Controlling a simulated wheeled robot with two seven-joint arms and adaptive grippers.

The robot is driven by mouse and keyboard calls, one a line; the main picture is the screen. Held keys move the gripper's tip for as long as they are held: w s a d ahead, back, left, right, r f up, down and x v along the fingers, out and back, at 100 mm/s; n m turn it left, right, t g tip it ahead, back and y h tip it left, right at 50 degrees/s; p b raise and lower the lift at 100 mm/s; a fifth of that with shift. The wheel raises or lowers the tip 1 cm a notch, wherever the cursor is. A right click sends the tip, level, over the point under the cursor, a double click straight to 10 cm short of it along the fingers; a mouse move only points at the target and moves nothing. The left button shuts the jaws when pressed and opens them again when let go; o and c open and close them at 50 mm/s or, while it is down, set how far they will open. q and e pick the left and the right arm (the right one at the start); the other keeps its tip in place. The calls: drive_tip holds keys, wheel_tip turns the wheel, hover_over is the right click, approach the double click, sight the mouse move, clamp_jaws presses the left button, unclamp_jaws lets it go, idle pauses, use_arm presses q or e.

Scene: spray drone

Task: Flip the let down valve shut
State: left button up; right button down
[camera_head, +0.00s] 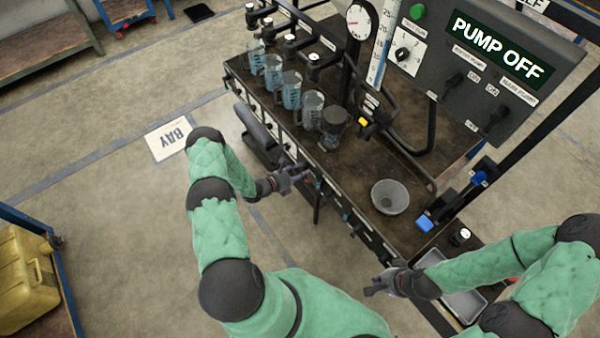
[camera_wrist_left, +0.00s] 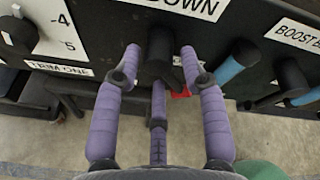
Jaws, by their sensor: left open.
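The let down valve (camera_wrist_left: 160,48) is a black handle on the dark front panel, under a white label (camera_wrist_left: 195,8) that reads "DOWN" at its visible end. My left gripper (camera_wrist_left: 160,72) is open, its purple fingers on either side of the black handle and a third finger below. I cannot tell whether any finger touches it. In the head view my left gripper (camera_head: 288,178) is at the bench's front edge and I cannot make out the valve there. My right gripper (camera_head: 383,284) is near the front right of the bench, its fingers unclear.
A blue-sleeved handle (camera_wrist_left: 238,62) sits right of the valve, beside a "BOOST" label (camera_wrist_left: 292,32). A trim knob (camera_wrist_left: 18,35) is at left. Several jugs (camera_head: 290,92) and a bowl (camera_head: 390,197) stand on the bench (camera_head: 350,175). The panel sign (camera_head: 498,50) reads "PUMP OFF".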

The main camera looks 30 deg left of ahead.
use_arm(q)
clamp_jaws()
